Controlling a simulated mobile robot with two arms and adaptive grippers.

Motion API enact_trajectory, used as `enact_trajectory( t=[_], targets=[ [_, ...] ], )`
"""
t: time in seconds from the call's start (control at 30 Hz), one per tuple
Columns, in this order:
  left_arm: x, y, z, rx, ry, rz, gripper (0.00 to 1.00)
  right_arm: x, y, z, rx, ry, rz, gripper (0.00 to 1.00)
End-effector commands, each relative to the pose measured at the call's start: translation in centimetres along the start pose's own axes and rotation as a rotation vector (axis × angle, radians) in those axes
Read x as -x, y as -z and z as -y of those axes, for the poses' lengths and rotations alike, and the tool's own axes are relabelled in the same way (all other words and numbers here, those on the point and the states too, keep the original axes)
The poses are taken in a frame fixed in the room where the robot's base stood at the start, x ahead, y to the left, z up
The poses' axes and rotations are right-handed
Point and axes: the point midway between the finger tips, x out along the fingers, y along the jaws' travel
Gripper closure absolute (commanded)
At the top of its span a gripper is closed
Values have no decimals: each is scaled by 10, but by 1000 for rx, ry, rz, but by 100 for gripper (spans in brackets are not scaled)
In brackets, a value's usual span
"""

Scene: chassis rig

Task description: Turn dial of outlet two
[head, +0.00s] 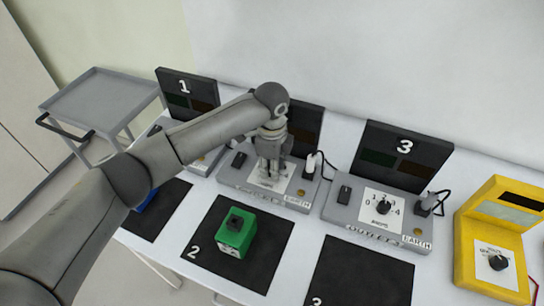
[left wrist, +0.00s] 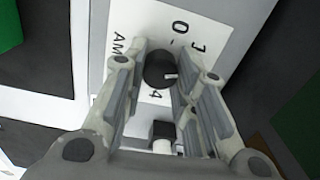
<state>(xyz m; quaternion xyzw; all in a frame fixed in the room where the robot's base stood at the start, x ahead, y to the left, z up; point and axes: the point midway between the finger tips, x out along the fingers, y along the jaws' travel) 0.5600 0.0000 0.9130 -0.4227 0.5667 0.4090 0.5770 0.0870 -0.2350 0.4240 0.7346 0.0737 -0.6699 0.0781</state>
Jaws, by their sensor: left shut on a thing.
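Outlet two (head: 238,181) is the middle grey box on the table, with a dark panel (head: 305,122) behind it. My left gripper (head: 269,172) reaches down onto its white dial plate and hides the dial in the head view. In the left wrist view, the black dial (left wrist: 160,70) with a white mark sits between the fingers of my left gripper (left wrist: 161,84), which is shut on it. Some figures on the white plate (left wrist: 197,20) show around the dial; the rest are hidden. My right gripper is not in view.
Outlet three (head: 345,215) stands to the right, then a yellow device (head: 470,235). Outlet one's panel (head: 185,95) is at the left, partly behind my arm. A green block (head: 236,232) sits on mat two (head: 205,255). Mat three (head: 360,275) is bare. A grey cart (head: 100,95) stands at the left.

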Motion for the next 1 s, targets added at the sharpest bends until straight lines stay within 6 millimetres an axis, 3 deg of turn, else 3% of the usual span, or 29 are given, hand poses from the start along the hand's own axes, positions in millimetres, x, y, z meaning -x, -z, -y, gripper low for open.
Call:
enact_trajectory(
  t=[0.03, 0.4, 1.0],
  targets=[
    [6, 1, -1, 46, -5, -1, 98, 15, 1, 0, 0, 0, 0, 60],
    [5, 1, -1, 399, -4, 9, 98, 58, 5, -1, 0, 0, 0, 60],
    [2, 1, 0, 889, -2, 22, 98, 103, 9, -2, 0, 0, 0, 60]
  ],
)
